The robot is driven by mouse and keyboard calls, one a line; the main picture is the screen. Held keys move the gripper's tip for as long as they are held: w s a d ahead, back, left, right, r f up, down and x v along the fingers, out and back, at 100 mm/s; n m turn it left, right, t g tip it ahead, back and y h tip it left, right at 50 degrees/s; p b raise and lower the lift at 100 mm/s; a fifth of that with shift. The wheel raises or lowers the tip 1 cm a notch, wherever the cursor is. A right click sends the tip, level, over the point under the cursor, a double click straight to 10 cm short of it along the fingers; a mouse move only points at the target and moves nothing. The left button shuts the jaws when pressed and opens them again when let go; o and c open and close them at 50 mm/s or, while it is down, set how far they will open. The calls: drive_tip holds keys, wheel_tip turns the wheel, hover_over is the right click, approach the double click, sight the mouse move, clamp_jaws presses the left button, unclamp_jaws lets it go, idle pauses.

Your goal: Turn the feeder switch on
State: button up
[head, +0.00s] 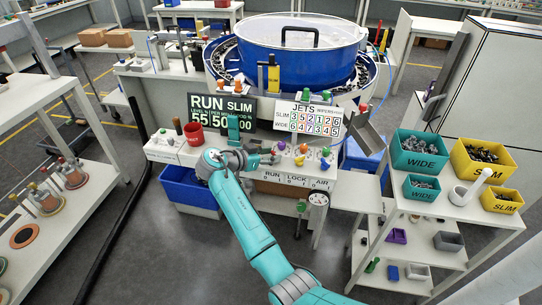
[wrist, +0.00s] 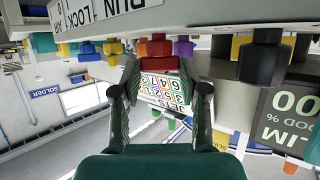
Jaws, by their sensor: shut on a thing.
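My gripper (head: 268,158) is at the front panel of the feeder bench, just above the RUN label (head: 272,174). In the wrist view, which is upside down, my gripper (wrist: 158,70) has its two fingertips on either side of a red knob (wrist: 157,62) and is shut on it. The RUN label (wrist: 125,6) also shows in the wrist view. I cannot tell the switch's setting, since the fingers partly hide it.
Several coloured knobs stand close by, such as a purple one (wrist: 183,47) and a blue one (wrist: 113,46). A metal chute (head: 366,137) is to the right.

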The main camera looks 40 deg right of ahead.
drive_tip(key=shift+w+f+m+g, duration=0.1)
drive_tip(key=shift+m+g, duration=0.5)
drive_tip(key=shift+g, duration=0.1)
drive_tip(key=o, duration=1.1)
drive_tip(key=shift+o, duration=0.2)
drive_tip(key=v, duration=1.2)
drive_tip(key=shift+w, duration=0.25)
drive_tip(key=shift+d, duration=0.1)
